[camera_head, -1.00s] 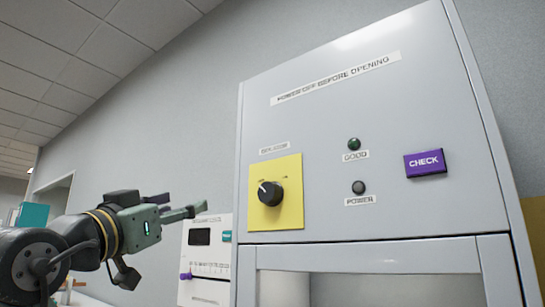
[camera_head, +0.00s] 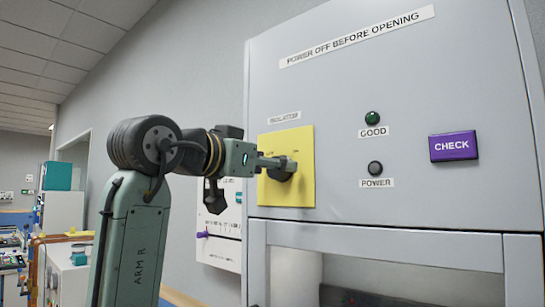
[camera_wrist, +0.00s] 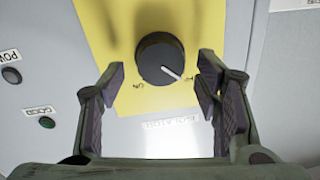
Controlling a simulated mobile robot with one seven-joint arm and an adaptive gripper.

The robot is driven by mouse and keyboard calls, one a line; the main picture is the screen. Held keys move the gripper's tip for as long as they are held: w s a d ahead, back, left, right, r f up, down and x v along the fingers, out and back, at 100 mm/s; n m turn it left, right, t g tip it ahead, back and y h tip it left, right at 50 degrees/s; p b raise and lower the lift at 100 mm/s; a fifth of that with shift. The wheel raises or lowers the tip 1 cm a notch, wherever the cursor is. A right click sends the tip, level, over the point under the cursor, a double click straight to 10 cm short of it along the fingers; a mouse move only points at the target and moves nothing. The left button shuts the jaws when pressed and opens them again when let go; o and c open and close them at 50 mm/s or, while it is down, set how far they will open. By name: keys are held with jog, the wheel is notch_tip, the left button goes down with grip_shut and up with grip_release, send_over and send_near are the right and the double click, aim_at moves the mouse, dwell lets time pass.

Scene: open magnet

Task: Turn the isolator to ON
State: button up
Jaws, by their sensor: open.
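The isolator is a black round knob (camera_head: 284,169) on a yellow plate (camera_head: 300,193), under an ISOLATOR label on the grey cabinet front. In the wrist view the knob (camera_wrist: 160,59) has a white pointer line aimed down and right, toward a small mark on that side. A second small mark, which looks like ON, sits below the knob to the left. My gripper (camera_head: 272,163) is at the knob in the head view. In the wrist view my gripper (camera_wrist: 163,72) is open, one finger on each side of the knob, with visible gaps. Contact is not visible.
To the knob's right are a green GOOD lamp (camera_head: 372,118), a dark POWER lamp (camera_head: 375,168) and a purple CHECK button (camera_head: 453,147). A white panel (camera_head: 218,235) with a small purple handle stands behind my arm. Benches with equipment are at far left.

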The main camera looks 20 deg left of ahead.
jog(key=shift+w+d, duration=0.2)
jog(key=shift+w, duration=0.35)
jog(key=c, duration=1.2)
